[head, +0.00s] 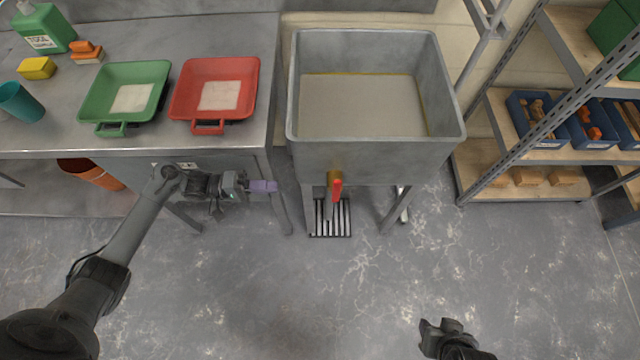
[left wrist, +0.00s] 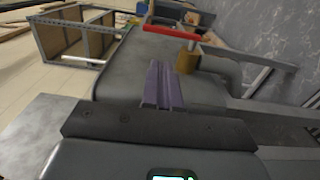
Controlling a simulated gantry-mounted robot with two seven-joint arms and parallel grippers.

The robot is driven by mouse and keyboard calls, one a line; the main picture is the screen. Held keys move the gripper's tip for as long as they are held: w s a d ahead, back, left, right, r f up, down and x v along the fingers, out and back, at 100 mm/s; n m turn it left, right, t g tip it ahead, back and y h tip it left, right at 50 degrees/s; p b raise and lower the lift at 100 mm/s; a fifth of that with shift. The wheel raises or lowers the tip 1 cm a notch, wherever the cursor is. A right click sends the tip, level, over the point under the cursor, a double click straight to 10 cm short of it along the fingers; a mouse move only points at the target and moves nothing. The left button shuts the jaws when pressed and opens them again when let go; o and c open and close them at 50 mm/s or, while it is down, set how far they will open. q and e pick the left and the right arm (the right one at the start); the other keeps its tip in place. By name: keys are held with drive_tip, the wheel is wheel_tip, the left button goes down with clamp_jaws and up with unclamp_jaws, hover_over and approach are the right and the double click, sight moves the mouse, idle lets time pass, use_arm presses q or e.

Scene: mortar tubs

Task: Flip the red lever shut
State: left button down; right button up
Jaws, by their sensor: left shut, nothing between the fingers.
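The red lever (head: 337,190) sits on a brass valve (head: 333,176) at the lower front of the grey tub (head: 375,160). In the head view it points down the picture. In the left wrist view the red lever (left wrist: 174,31) lies across the top of the brass valve (left wrist: 187,60), beyond my fingertips. My left gripper (head: 264,187) is shut and empty, its purple fingers pointing right, left of the lever and apart from it. The purple fingers (left wrist: 161,86) show pressed together in the left wrist view. My right gripper (head: 438,332) is low in the head view; its finger opening is unclear.
A floor grate (head: 331,220) lies below the valve, between the tub's legs. The steel table (head: 150,145) with a green tray (head: 120,75) and a red tray (head: 190,95) is left of the tub. Shelving (head: 480,195) stands right. The floor in front is clear.

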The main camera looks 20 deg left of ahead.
use_arm(q)
drive_tip(key=shift+d, duration=0.1)
drive_tip(key=b, duration=0.2)
approach(336, 187)
drive_tip(key=w+d+f, duration=0.2)
drive_tip(key=w+d, duration=0.1)
drive_tip(key=d, duration=0.1)
drive_tip(key=shift+w+d+r, duration=0.1)
drive_tip(key=shift+d+r, duration=0.05)
drive_tip(key=shift+d, duration=0.45)
